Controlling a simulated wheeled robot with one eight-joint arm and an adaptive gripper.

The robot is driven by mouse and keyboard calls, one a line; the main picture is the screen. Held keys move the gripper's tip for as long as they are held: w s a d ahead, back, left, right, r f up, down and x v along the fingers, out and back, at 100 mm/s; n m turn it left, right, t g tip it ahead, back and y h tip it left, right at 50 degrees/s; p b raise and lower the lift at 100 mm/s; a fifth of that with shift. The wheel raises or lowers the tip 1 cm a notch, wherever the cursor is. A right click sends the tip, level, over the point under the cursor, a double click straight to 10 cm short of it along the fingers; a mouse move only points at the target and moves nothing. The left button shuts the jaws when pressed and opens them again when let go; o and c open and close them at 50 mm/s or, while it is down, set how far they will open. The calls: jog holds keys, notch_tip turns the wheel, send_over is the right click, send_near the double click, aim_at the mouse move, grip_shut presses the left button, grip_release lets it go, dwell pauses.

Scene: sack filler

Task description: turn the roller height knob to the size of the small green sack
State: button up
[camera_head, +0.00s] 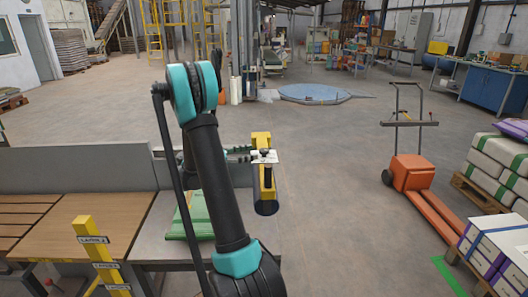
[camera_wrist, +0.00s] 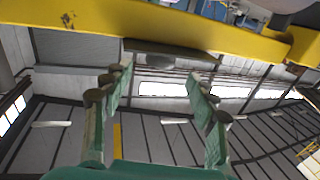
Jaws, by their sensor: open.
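A yellow fixture (camera_head: 261,140) with a white plate and a dark upright knob-like part (camera_head: 267,172) stands at the right end of the bench. My gripper (camera_head: 245,154) is at its left side, partly hidden by my arm. In the wrist view my gripper (camera_wrist: 157,108) has its green fingers spread with nothing between them. A yellow beam (camera_wrist: 150,22) crosses above the fingertips, with a dark bar (camera_wrist: 172,52) under it; whether the bar is the knob, I cannot tell. A green sack (camera_head: 198,217) lies on the bench behind my arm, partly hidden.
A yellow post (camera_head: 95,245) with several white labels, too small to read surely, stands at the front left by the wooden table (camera_head: 60,225). An orange pallet truck (camera_head: 413,173) and stacked sacks (camera_head: 500,150) are at the right. The floor between is clear.

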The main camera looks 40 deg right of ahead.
aim_at(264, 150)
jog(key=x, duration=0.6)
jog(key=shift+s+d, duration=0.1)
jog(key=shift+d, duration=0.15)
jog(key=c, duration=1.2)
jog(key=shift+t, duration=0.3)
jog(key=n+t, duration=0.2)
jog(key=t, duration=0.1)
jog(key=n+t, duration=0.2)
jog(key=t, duration=0.1)
jog(key=shift+s+h, duration=0.1)
jog(key=shift+h, duration=0.2)
jog(key=shift+n+t+y, duration=0.5)
jog(key=shift+n+t, duration=1.1)
jog(key=shift+t, duration=1)
